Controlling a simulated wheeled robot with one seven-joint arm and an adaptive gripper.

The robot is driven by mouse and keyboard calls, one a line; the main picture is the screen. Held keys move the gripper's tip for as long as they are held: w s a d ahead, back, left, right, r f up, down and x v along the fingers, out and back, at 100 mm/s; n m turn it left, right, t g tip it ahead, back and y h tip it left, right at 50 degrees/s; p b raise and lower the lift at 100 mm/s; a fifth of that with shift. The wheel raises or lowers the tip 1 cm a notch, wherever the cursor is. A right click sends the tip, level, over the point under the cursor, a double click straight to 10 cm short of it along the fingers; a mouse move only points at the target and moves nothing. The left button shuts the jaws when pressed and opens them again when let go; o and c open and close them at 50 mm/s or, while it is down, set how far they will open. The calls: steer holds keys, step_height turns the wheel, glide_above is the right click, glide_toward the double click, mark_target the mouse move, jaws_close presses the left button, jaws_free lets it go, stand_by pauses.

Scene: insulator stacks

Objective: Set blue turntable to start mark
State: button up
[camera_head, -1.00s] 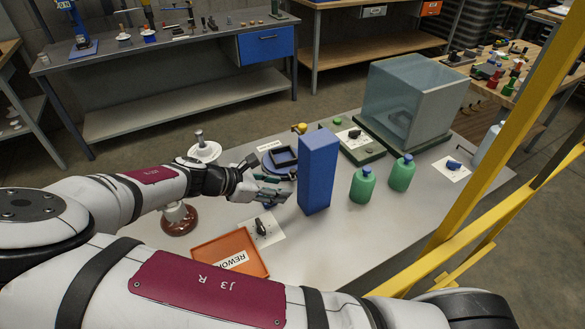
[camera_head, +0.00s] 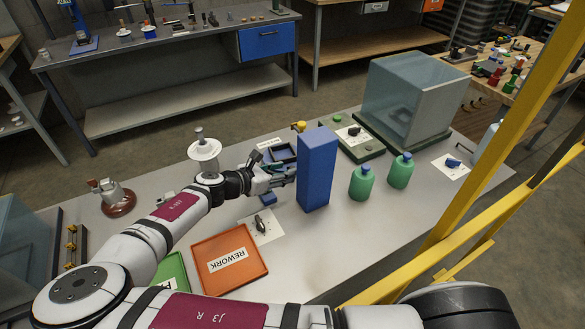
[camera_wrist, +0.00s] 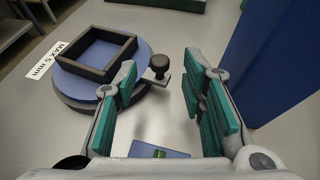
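The blue turntable (camera_wrist: 75,82) shows in the wrist view at the upper left, a round blue disc on a dark base. It carries a dark square frame (camera_wrist: 92,55) and has a dark knob (camera_wrist: 159,66) on its right side. In the head view the turntable (camera_head: 284,158) is partly hidden behind my gripper. My gripper (camera_wrist: 165,105) is open and empty, its teal-padded fingers apart. The left finger overlaps the turntable's near right edge in the picture; I cannot tell if they touch. My gripper also shows in the head view (camera_head: 284,174). I cannot make out a start mark.
A tall blue block (camera_head: 317,172) stands just right of my gripper. A small blue piece (camera_wrist: 160,150) lies below it. A "MAX 5 mm" label (camera_wrist: 53,60) lies left of the turntable. Green bottles (camera_head: 362,184), an orange REWORK tray (camera_head: 229,283) and a clear box (camera_head: 410,95) stand around.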

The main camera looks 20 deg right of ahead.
mark_target(292, 167)
steer(key=shift+x, duration=2.3)
jaws_close()
